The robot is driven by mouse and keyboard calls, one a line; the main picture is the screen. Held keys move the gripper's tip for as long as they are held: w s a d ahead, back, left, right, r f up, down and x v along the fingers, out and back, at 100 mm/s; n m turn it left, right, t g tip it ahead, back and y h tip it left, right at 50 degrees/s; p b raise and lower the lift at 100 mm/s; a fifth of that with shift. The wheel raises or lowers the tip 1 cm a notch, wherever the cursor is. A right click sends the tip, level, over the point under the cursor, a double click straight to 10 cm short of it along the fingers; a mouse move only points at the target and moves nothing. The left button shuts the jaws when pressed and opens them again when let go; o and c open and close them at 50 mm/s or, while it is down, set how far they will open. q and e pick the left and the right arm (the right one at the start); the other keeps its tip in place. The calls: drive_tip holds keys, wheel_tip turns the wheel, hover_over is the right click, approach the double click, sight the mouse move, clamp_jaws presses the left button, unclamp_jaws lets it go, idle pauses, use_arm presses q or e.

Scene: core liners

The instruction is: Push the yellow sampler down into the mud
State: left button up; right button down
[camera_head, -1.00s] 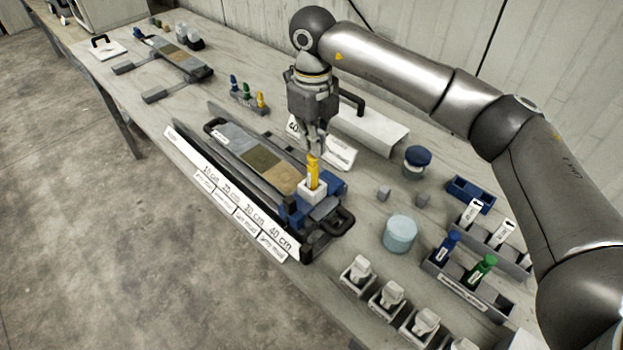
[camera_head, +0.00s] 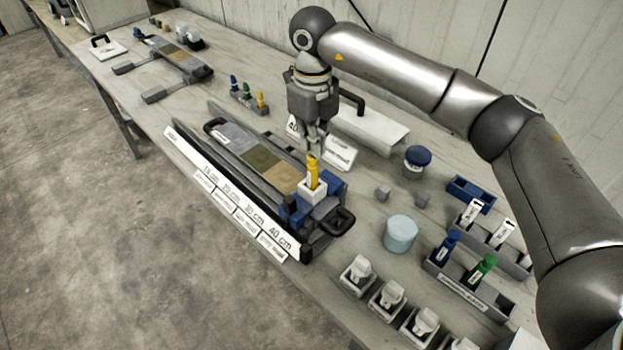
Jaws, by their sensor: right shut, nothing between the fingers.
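The yellow sampler (camera_head: 312,172) stands upright in a white square guide block (camera_head: 313,191) on a blue carriage (camera_head: 293,212). The carriage sits at the near right end of the core liner tray (camera_head: 243,147), beside the 40 cm end of the label strip. The tray shows grey, olive and tan mud sections. My right gripper (camera_head: 317,151) points down with its fingers closed and empty, right at the top of the sampler. I cannot tell whether the fingertips touch it. The sampler's lower part is hidden in the block. My left gripper is not in view.
A label strip (camera_head: 232,200) runs along the tray's front. A light-blue jar (camera_head: 400,233), small grey cubes (camera_head: 382,193), a blue-lidded jar (camera_head: 415,162) and a rack with blue and green samplers (camera_head: 468,278) stand to the right. Another liner tray (camera_head: 175,58) lies at the far left.

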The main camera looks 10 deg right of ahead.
drive_tip(key=shift+f+b, duration=0.5)
drive_tip(key=shift+f, duration=0.25)
drive_tip(key=shift+f+b, duration=0.7)
drive_tip(key=shift+f, duration=0.1)
idle(0.4)
drive_tip(key=shift+r, duration=0.15)
drive_tip(key=shift+r+p, duration=1.8)
drive_tip(key=shift+r, duration=1.6)
